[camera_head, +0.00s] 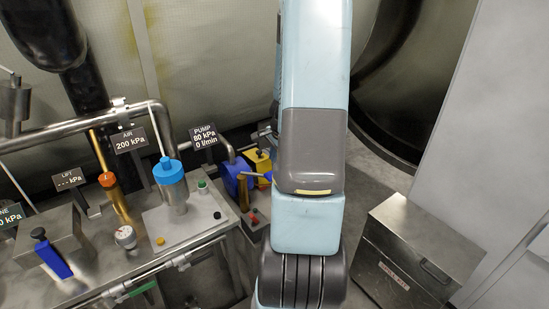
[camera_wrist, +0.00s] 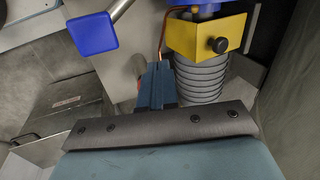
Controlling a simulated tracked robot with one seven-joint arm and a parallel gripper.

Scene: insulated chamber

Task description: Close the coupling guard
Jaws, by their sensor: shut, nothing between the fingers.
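A yellow cover with a black knob (camera_wrist: 208,38), which looks like the coupling guard, sits at the upper right in the wrist view, above a ribbed grey cylinder (camera_wrist: 203,80). Yellow also shows beside the blue pump body in the head view (camera_head: 259,160), partly hidden by my arm. I cannot tell how far the guard is open. My gripper (camera_wrist: 157,75) is shut and empty, its fingertips left of the ribbed cylinder and below the yellow cover in the wrist picture. I cannot tell whether they touch anything. My arm hides the gripper in the head view.
A blue block on a metal rod (camera_wrist: 94,33) is at the upper left in the wrist view. A steel bench (camera_head: 75,275) with valves and gauges fills the left. A closed metal box (camera_head: 420,245) stands on the floor at right.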

